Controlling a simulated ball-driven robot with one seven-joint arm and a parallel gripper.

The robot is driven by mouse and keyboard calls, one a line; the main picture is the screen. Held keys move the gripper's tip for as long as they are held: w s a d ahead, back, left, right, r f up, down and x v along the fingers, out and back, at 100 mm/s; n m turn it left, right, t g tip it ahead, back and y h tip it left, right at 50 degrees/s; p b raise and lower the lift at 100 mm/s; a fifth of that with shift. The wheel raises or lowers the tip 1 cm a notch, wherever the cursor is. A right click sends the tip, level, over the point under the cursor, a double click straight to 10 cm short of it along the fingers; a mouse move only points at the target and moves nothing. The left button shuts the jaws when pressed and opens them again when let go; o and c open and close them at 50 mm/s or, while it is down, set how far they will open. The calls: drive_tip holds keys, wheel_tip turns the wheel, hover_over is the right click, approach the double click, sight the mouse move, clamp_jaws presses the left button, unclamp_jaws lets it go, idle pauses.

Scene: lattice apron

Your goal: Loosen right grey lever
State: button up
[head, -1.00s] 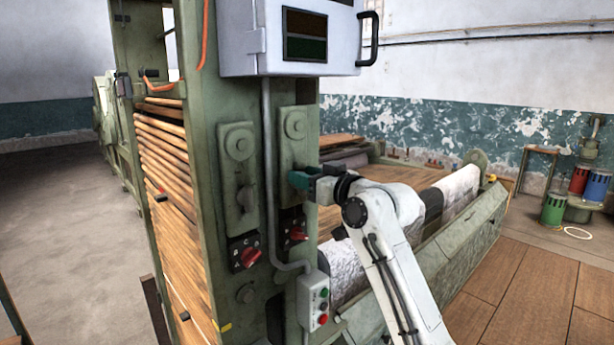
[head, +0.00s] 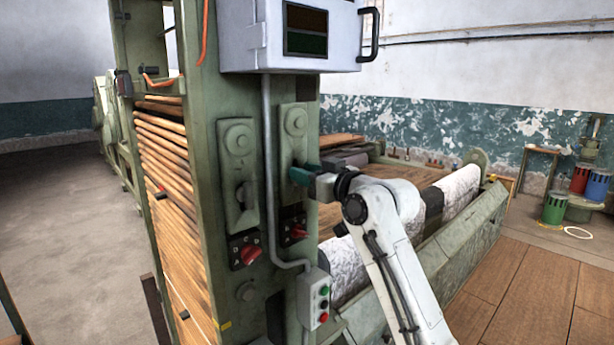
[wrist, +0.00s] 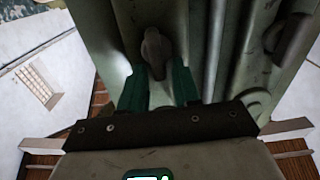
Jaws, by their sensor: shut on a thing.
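The right grey lever (wrist: 153,48) shows in the wrist view, sticking out of its green plate between my two teal fingers. My gripper (wrist: 158,70) is shut on it. In the head view my gripper (head: 301,177) is at the right green plate (head: 293,145), below the round boss, and hides the lever there. The left grey lever (head: 241,197) is on the neighbouring plate, apart from my gripper.
Two red rotary switches (head: 247,252) (head: 294,232) sit below the plates. A grey conduit (head: 268,170) runs between the plates to a push-button box (head: 315,298). A white cabinet (head: 290,35) hangs above. A fabric roll (head: 350,255) lies behind my arm.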

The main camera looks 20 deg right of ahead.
drive_tip(key=shift+f+n+b, duration=0.3)
drive_tip(key=shift+b, duration=0.15)
drive_tip(key=n+b, duration=0.2)
drive_tip(key=shift+a+f+b, duration=0.2)
drive_tip(key=shift+b, duration=0.15)
drive_tip(key=n+b, duration=0.2)
drive_tip(key=shift+s+a+n+b, duration=0.15)
drive_tip(key=shift+s+n+b, duration=0.15)
drive_tip(key=shift+b, duration=0.1)
clamp_jaws()
drive_tip(key=shift+s+a+f+n+b, duration=0.1)
drive_tip(key=shift+a+n+b, duration=0.1)
drive_tip(key=shift+n+b, duration=1.2)
drive_tip(key=shift+a+f+n+b, duration=0.15)
drive_tip(key=shift+n+b, duration=0.75)
drive_tip(key=shift+n, duration=0.9)
drive_tip(key=shift+r, duration=0.2)
